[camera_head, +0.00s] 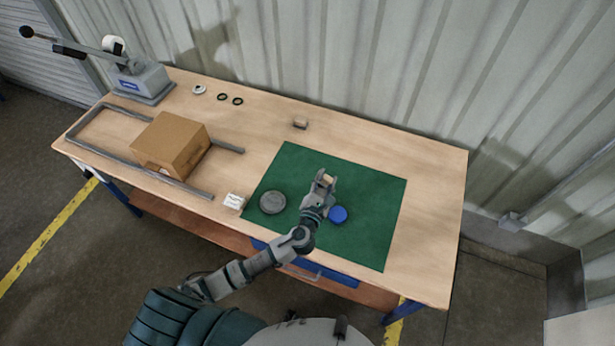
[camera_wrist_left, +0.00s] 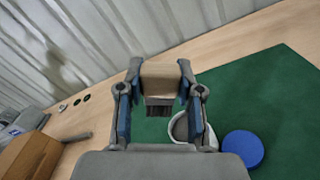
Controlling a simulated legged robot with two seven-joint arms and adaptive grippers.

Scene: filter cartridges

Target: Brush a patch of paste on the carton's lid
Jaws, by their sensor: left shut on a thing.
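My left gripper (camera_head: 325,181) is over the green mat, its arm reaching in from the bottom of the head view. In the left wrist view the gripper (camera_wrist_left: 160,82) is shut on a brush with a pale wooden block (camera_wrist_left: 161,76) and dark bristles (camera_wrist_left: 159,107). My right gripper is out of view.
A grey rail frame (camera_head: 93,118) surrounds the carton. A white box (camera_head: 235,201), small block (camera_head: 301,124), rings (camera_head: 222,97) and lever device (camera_head: 144,82) are on the bench.

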